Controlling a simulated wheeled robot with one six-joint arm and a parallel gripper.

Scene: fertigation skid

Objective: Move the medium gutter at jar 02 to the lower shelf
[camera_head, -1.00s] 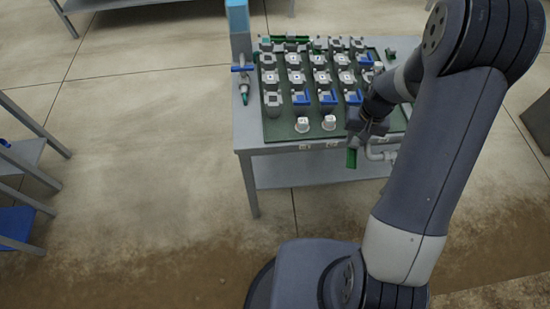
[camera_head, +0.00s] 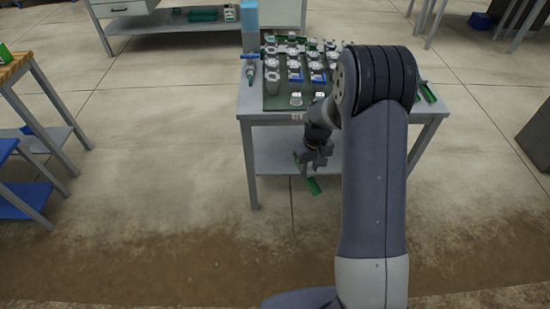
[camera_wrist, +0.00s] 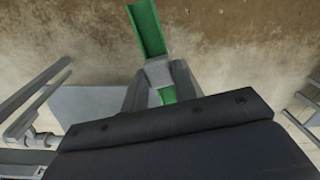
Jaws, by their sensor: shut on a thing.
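My gripper (camera_head: 305,165) is shut on a green gutter (camera_head: 313,186), held in front of the table and below the level of its top. In the wrist view the gutter (camera_wrist: 148,30) is an open green channel sticking out past the fingertips (camera_wrist: 165,85). The lower shelf (camera_head: 275,150) of the grey table is a flat, pale board behind my gripper, and its visible part is bare. The jar labels are too small to read.
The skid table (camera_head: 262,108) carries a green board with grey fittings, blue-handled valves and white caps. Another green piece (camera_head: 428,92) lies at its right. A wooden-topped bench (camera_head: 14,66) with blue shelves stands at left. The floor in front is clear.

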